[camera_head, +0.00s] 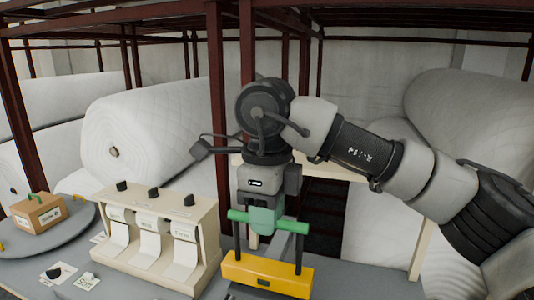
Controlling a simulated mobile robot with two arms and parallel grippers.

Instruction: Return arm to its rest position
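My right arm comes in from the right and bends down at the middle. Its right gripper (265,217) points down and appears shut on the green handle bar (299,227) of a tool. The tool has two dark uprights and a yellow crossbar (268,273) below the handle. It is at the table's front, slightly tilted in the picture; I cannot tell whether it touches the table. The fingertips cover the middle of the handle. My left gripper is not in view.
A cream dispenser (160,240) with white strips and dark knobs stands left of the tool. Further left, a cardboard box (38,213) sits on a grey round plate (72,238). Large white wadding rolls (150,130) lie behind, among dark red rack posts (218,120).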

